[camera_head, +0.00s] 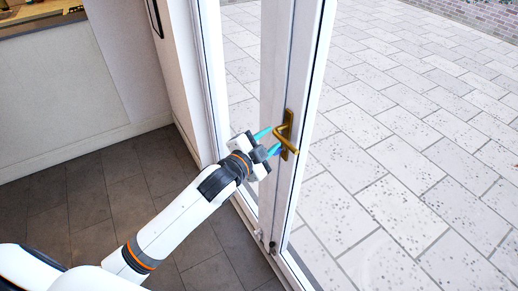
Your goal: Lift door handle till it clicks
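The brass door handle (284,135) is a lever on a tall brass plate, fixed to the white frame of a glass door (309,120). The lever points toward the lower right. My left gripper (269,142) is at the handle, with its cyan fingertips parted, one above the other. The fingertips are at the left side of the lever and plate. I cannot tell whether they touch the handle. Nothing shows held between them. My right gripper is not in view.
A white wall and counter (65,85) stand at the left. Dark floor tiles (110,185) are clear inside. Pale speckled paving (400,150) lies outside beyond the glass, with a brick wall (470,15) at the far right.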

